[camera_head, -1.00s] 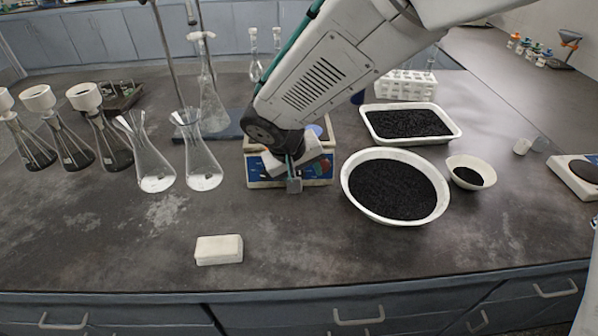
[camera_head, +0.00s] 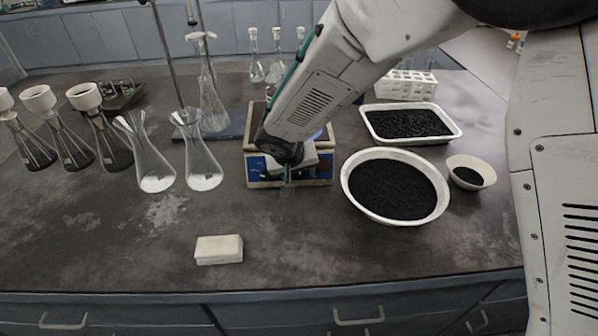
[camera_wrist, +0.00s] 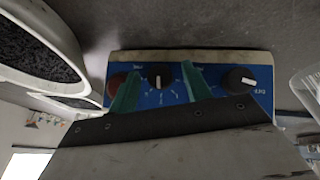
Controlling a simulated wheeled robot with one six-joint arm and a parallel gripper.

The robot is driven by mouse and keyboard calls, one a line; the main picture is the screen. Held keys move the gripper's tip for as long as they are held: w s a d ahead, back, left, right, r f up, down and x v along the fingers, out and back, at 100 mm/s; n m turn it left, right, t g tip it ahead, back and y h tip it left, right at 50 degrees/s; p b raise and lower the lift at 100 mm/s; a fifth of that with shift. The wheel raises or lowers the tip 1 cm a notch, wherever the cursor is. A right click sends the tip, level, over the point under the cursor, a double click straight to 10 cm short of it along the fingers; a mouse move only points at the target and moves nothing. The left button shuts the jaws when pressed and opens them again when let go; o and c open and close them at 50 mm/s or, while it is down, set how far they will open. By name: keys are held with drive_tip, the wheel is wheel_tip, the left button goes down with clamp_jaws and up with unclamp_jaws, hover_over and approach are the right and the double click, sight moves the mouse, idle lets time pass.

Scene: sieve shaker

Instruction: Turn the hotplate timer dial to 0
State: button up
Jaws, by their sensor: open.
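The hotplate (camera_head: 322,181) is a box with a cream casing and a blue front panel, mostly hidden behind my arm in the head view. In the wrist view its blue panel (camera_wrist: 218,91) shows two black dials and a red knob or button (camera_wrist: 117,82). One dial (camera_wrist: 158,74) is near the middle, the other (camera_wrist: 238,80) to the right; the markings are too small to tell which is the timer. My gripper (camera_wrist: 160,84) is open, its green fingertips on either side of the middle dial. Contact cannot be told. In the head view my gripper (camera_head: 287,187) is at the hotplate's front.
A white bowl of black grains (camera_head: 393,217) stands just right of the hotplate, with a tray (camera_head: 447,139) and a small bowl (camera_head: 485,164) beyond. Glass flasks (camera_head: 203,178) stand to the left. A white block (camera_head: 219,250) lies in front. The front bench is otherwise clear.

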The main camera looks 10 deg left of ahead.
drive_tip(key=c, duration=1)
drive_tip(key=n+h, duration=0.1)
drive_tip(key=n+t+h, duration=0.1)
drive_tip(key=shift+s+a+f+n+t+h, duration=0.1)
drive_tip(key=shift+a+n+t+h, duration=0.2)
drive_tip(key=shift+h, duration=0.1)
drive_tip(key=shift+s+f+n+t+h, duration=0.1)
drive_tip(key=shift+f+n+t+h, duration=0.1)
drive_tip(key=shift+n+t+h, duration=0.75)
drive_tip(key=n+t+h, duration=0.2)
drive_tip(key=n, duration=0.1)
drive_tip(key=shift+a+f+n, duration=0.1)
drive_tip(key=shift+f+n, duration=0.1)
drive_tip(key=shift+n, duration=0.05)
drive_tip(key=n+t, duration=0.3)
drive_tip(key=shift+s+f+n+h, duration=0.15)
drive_tip(key=shift+n+h, duration=0.15)
drive_tip(key=shift+h, duration=0.05)
drive_tip(key=shift+t, duration=0.35)
